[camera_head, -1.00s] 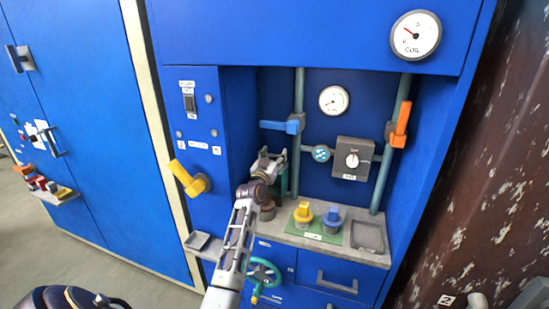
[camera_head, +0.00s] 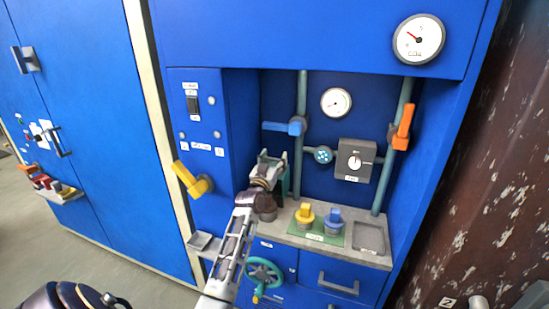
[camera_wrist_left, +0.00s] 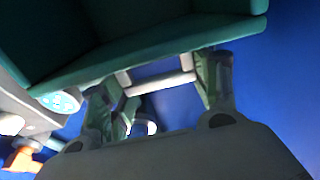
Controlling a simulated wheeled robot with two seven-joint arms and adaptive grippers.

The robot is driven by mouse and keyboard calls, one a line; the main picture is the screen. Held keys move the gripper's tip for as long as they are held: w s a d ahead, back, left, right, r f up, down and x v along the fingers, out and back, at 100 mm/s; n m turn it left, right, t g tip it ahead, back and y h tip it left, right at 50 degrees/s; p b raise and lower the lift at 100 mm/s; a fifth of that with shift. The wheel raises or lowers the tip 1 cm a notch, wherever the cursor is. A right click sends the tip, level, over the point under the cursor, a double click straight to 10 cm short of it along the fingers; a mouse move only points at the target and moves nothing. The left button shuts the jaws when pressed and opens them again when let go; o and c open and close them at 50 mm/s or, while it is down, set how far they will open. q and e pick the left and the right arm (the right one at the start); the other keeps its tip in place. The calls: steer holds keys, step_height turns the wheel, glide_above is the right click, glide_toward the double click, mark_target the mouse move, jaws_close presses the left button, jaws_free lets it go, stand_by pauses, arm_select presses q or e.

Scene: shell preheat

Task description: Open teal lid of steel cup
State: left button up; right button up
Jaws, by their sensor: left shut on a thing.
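My left gripper (camera_head: 270,162) is in the recess, above the left end of the grey shelf. It is shut on the teal lid (camera_head: 285,183), which shows only as a narrow strip behind the gripper. In the left wrist view the lid is a broad teal panel (camera_wrist_left: 130,45) across the top, close to the camera. The left fingers (camera_wrist_left: 165,85) show just below it, with a pale bar between them. The steel cup is hidden behind my arm, or too little of it shows to tell. My right gripper is not in view.
A yellow-handled piece (camera_head: 305,213) and a blue-handled piece (camera_head: 333,220) stand on a green mat right of my arm. A grey tray (camera_head: 369,238) is farther right. A blue lever (camera_head: 290,126) and pipe stand behind. A yellow lever (camera_head: 190,180) sticks out at the left.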

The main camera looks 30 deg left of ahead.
arm_select(q)
steer(key=shift+s+f, duration=0.1)
steer(key=shift+f, duration=0.05)
steer(key=o, duration=1.5)
steer(key=shift+c, duration=0.2)
steer(key=shift+s, duration=0.1)
steer(key=v, duration=1.2)
